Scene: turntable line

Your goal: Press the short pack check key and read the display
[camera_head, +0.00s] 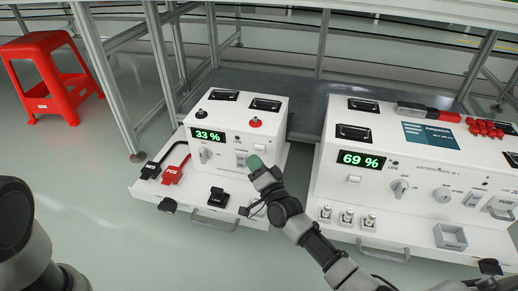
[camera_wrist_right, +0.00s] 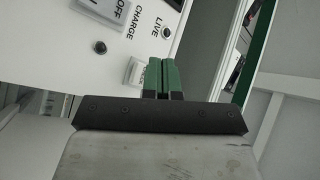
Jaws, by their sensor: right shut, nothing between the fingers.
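The short white pack (camera_head: 235,135) stands on the left, with a green-lit display (camera_head: 208,135) reading 33 %. My right gripper (camera_head: 256,163) is at the lower right of its front panel, fingers shut and empty. In the right wrist view the green fingertips (camera_wrist_right: 162,72) are closed together right beside a small pale key (camera_wrist_right: 136,71), whose label I cannot read. I cannot tell whether they touch the panel. The LIVE and CHARGE lettering and an OFF switch (camera_wrist_right: 112,8) show there. My left gripper is out of view.
A longer white pack (camera_head: 415,165) on the right has a display (camera_head: 361,160) reading 69 %. Red and black connectors (camera_head: 174,172) lie at the short pack's left. A red stool (camera_head: 45,70) stands on the floor at the far left.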

